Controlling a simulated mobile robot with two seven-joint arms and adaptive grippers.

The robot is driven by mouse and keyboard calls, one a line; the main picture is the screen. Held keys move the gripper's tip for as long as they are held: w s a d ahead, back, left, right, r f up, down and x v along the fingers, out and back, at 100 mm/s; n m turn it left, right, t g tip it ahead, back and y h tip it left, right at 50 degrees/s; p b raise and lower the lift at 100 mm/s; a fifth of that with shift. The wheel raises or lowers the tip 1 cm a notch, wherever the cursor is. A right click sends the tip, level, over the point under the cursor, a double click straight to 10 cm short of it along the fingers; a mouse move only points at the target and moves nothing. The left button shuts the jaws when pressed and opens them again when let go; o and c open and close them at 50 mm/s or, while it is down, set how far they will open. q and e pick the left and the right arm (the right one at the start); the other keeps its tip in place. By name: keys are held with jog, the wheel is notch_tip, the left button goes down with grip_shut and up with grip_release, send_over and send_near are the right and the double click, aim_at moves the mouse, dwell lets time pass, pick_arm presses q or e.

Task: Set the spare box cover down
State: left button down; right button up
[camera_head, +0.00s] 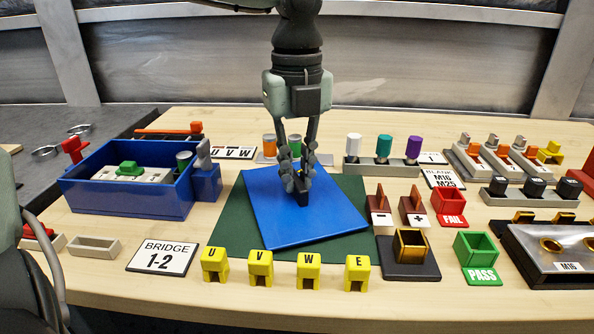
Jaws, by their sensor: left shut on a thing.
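The spare box cover is a flat blue plate (310,225) in the middle of the table, over a dark green mat (232,236). It sits turned a little against the mat. My left gripper (302,192) points down at the middle of the cover, shut on its small dark handle (302,199). I cannot tell whether the cover touches the mat or hangs just above it. My right gripper is not in view.
A blue open box (120,204) stands at the left. Yellow lettered blocks (261,267) line the front edge. A black holder with a brass socket (410,262) and red and green bins (476,250) stand at the right. Colored cylinders (384,149) stand behind.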

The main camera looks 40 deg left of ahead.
aim_at(297, 180)
pick_arm(q)
jog(key=c, duration=1.9)
grip_release()
jog(key=o, duration=0.4)
jog(key=shift+c, duration=0.2)
jog(key=shift+r, duration=0.1)
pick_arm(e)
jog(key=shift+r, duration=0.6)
pick_arm(q)
jog(key=shift+r, duration=0.25)
notch_tip(297, 180, up, 12)
jog(key=shift+f, duration=0.25)
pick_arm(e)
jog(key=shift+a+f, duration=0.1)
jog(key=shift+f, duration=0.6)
